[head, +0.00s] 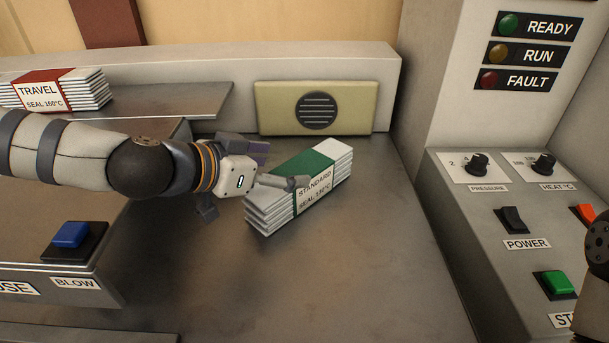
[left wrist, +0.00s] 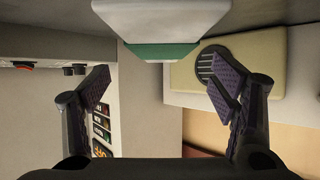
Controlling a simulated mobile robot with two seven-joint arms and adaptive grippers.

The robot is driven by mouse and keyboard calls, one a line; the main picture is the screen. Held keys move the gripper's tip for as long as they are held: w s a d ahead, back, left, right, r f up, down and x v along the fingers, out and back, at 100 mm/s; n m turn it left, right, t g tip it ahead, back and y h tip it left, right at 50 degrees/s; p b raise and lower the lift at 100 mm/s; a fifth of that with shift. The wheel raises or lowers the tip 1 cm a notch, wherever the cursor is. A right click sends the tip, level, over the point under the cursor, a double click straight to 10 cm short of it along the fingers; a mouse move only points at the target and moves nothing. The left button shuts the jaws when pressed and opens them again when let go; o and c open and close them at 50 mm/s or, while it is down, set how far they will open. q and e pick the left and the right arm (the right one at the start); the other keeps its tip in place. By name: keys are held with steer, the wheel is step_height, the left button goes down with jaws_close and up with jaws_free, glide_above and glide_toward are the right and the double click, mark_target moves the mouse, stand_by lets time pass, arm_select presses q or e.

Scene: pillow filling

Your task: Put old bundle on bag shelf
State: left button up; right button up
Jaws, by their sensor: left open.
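A bundle of white bags with a green band reading STANDARD, SEAL 150°C (head: 312,190) lies at an angle on the grey metal worktop. Another bundle with a red band reading TRAVEL, SEAL 160°C (head: 60,88) lies on a raised metal shelf (head: 190,98) at the far left. My left gripper (head: 280,166) is open at the left side of the green-banded bundle, one finger overlapping it in the head view. In the left wrist view the green-banded bundle (left wrist: 160,22) shows at the top, between the open fingers sideways; contact cannot be told. My right gripper is not visible.
A speaker panel (head: 316,108) stands behind the bundle. A control console (head: 480,215) with knobs and switches bounds the right side. A blue BLOW button (head: 70,234) sits at the left. The front middle of the worktop (head: 330,285) is clear.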

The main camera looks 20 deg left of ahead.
mark_target(300, 167)
arm_select(q)
steer(key=b+x, duration=0.1)
steer(key=x, duration=0.2)
steer(key=b+x, duration=0.1)
steer(key=x, duration=0.3)
steer(key=shift+a+f, duration=0.1)
steer(key=shift+f, duration=0.25)
steer(key=shift+w+r, duration=0.1)
steer(key=shift+r, duration=0.15)
steer(key=shift+c, duration=0.6)
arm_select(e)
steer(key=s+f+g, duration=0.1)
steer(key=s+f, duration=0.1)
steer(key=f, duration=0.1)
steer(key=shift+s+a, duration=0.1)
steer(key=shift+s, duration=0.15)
